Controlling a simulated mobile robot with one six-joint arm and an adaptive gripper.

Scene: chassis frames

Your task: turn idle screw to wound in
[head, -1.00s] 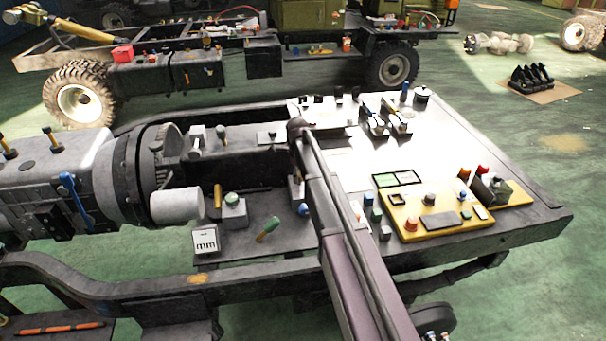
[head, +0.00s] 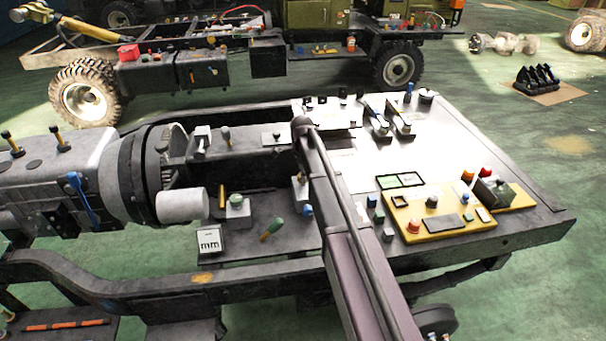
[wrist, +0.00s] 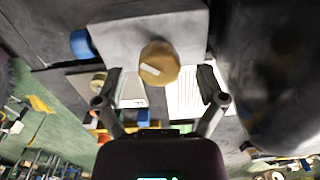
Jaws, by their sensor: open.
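In the wrist view a brass-coloured round knob with a pale slot mark (wrist: 159,63), which looks like the idle screw, sits on the face of a grey block (wrist: 125,32). My gripper (wrist: 160,78) is open, with one finger on each side of the knob's line. The fingers look apart from the knob; I cannot tell the depth gap. The slot mark lies slanted, near horizontal.
A blue knob (wrist: 82,44) sits left of the block in the wrist view, and a large dark rounded body (wrist: 275,70) is close on the right. In the head view a white cylinder (head: 182,205) and an "mm" box (head: 209,241) lie left of my arm; a yellow control panel (head: 400,225) lies right.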

